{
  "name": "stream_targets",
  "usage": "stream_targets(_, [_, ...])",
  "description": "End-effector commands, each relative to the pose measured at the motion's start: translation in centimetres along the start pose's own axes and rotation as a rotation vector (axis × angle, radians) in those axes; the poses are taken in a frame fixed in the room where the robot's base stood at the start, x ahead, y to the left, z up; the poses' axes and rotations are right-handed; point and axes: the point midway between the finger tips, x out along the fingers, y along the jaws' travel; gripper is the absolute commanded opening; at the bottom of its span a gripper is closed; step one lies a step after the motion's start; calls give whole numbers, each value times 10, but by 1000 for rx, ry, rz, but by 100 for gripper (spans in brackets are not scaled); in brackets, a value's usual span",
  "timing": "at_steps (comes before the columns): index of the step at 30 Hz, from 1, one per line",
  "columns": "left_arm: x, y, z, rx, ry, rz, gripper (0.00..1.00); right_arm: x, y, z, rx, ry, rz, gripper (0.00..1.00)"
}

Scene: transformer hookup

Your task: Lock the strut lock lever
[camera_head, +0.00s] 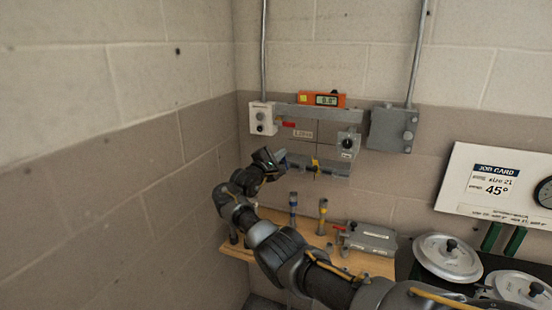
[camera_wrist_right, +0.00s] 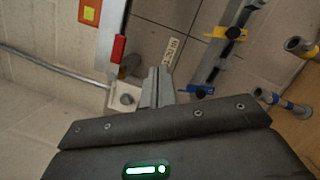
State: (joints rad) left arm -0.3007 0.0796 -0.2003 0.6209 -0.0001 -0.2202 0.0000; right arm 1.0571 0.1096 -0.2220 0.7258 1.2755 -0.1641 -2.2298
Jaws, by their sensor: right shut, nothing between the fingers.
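My right gripper (camera_head: 279,158) is shut and empty, in front of the wall fixture at the left end of its lower bar (camera_head: 325,167). In the right wrist view, the closed fingertips (camera_wrist_right: 157,88) point at the gap between the upper rail and the lower bar. A small red handle (camera_head: 289,124) is on the upper rail (camera_head: 315,113); it also shows left of the fingertips (camera_wrist_right: 118,50), apart from them. A yellow clamp (camera_head: 315,163) with a dark knob and a blue piece (camera_wrist_right: 200,91) sits on the lower bar. I cannot tell which part is the strut lock lever.
An orange digital level (camera_head: 322,99) rests on the rail. A job card (camera_head: 495,185) hangs at right.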

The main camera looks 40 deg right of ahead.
Motion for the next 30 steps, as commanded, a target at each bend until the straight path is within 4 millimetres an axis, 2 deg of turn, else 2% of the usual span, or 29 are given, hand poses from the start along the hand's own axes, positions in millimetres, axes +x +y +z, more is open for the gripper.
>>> stream_targets(4, [6,0,0,0,0,0,0,-21,-6,0,2,2,2,0])
stream_targets(10, [8,0,0,0,1,0,0,-36,-8,3,0,1,0,0])
stream_targets(30, [9,0,0,0,0,0,0,-38,-11,2,-1,4,0,0])
